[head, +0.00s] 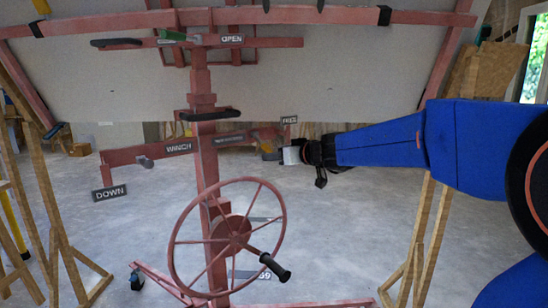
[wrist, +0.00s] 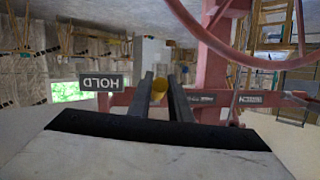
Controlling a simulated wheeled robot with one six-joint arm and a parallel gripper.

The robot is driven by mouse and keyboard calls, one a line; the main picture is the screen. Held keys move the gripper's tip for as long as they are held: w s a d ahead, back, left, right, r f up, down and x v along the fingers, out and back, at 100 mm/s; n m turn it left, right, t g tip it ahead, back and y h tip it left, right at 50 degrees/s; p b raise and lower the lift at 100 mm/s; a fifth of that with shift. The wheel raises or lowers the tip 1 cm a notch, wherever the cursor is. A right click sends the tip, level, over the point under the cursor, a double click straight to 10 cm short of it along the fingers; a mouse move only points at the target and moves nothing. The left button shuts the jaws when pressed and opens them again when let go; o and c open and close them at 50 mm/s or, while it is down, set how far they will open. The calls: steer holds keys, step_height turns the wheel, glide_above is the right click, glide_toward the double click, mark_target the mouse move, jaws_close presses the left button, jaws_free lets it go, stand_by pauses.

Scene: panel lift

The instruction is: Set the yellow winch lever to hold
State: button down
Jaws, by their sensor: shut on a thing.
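The yellow winch lever (head: 267,147) is on the red winch arm of the panel lift in the head view, left of my gripper (head: 281,155). In the wrist view its yellow end (wrist: 160,85) sits between the two dark fingers of my gripper (wrist: 161,92), which is shut on it. A HOLD plate (wrist: 105,82) shows upside down to the left of the fingers in the wrist view. A FREE plate (head: 289,120) stands above the lever in the head view. The lever's exact angle is hard to tell.
The lift's red post (head: 207,165) and large handwheel (head: 228,237) stand left of my gripper. WINCH (head: 179,148), DOWN (head: 110,193) and OPEN (head: 232,39) plates mark other parts. A large panel (head: 340,75) lies overhead. A wooden trestle (head: 428,235) stands on the right.

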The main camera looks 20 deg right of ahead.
steer(key=c, duration=1.6)
jaws_free()
steer(key=shift+c, duration=0.2)
steer(key=v, duration=1.7)
steer(key=shift+d, duration=0.15)
steer(key=shift+r, duration=0.1)
steer(key=s+a+f+g, duration=0.4)
steer(key=s+a+f, duration=0.2)
steer(key=s+f, duration=0.25)
steer(key=s+d+f+m+g+h, duration=0.2)
steer(key=s+f+h, duration=0.1)
steer(key=s+f, duration=0.6)
steer(key=s+d+f+m+g+h, duration=0.2)
steer(key=s+d+f+h, duration=0.1)
steer(key=s+f, duration=0.6)
steer(key=shift+s+f+g, duration=0.3)
steer(key=shift+f, duration=0.2)
